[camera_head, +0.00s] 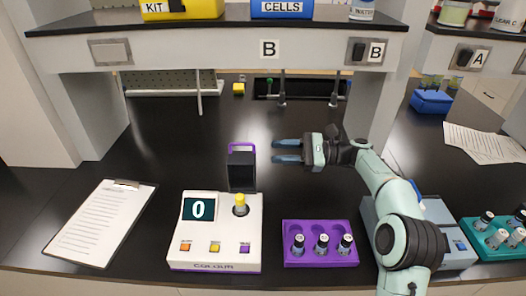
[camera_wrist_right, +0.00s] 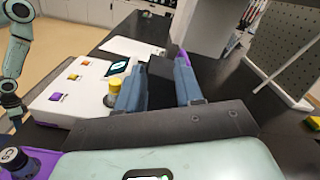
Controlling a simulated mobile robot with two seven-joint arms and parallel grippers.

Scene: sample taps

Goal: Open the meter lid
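The white colour meter (camera_head: 217,250) stands at the front centre, its display reading 0. Its dark lid (camera_head: 241,172) with a purple handle (camera_head: 241,147) stands upright at the back edge, and a yellow-capped vial (camera_head: 240,204) is exposed in the well. My right gripper (camera_head: 287,152) is just right of the lid, fingers pointing left, open and apart from it in the head view. In the right wrist view the two blue fingers (camera_wrist_right: 158,88) are spread with nothing held; the lid (camera_wrist_right: 160,68) shows beyond the gap. My left gripper is not seen.
A purple rack (camera_head: 320,257) with several vials stands right of the meter. A clipboard (camera_head: 100,224) lies to the left. A grey device (camera_head: 455,238) and a teal rack (camera_head: 496,240) are at the right.

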